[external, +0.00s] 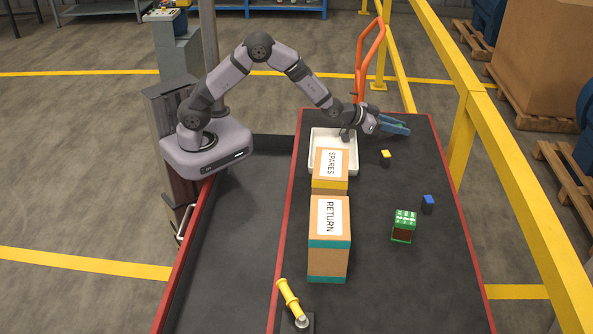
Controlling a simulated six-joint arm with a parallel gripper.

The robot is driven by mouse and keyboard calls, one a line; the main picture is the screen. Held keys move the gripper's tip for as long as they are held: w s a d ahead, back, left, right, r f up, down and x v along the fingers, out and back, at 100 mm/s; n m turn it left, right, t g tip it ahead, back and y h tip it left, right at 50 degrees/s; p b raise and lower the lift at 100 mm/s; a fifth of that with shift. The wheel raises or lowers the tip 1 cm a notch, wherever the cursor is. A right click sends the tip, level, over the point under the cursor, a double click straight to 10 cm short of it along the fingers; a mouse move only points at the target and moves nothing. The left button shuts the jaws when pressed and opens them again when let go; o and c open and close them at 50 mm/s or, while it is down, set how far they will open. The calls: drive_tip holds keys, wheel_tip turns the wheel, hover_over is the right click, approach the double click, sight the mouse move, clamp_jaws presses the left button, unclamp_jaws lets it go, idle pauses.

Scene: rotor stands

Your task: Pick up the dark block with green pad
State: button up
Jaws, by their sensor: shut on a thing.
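My gripper (402,127) is at the far end of the dark table, right of the white tray (348,165), with its blue-grey fingers pointing right. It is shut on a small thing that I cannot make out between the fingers. I do not see a dark block with a green pad standing clear anywhere on the table. A dark block with a yellow pad (385,155) stands just below my gripper in the picture. A dark block with a blue pad (428,203) stands farther down on the right.
The SPARES box (330,165) hides part of the tray, with the RETURN box (329,240) in front. A green-and-red box (403,226) stands right of RETURN. A yellow handle (288,296) is at the near edge. A yellow rail (500,150) runs along the right.

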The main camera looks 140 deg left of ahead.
wheel_tip(320, 180, up, 10)
drive_tip(key=p, duration=0.5)
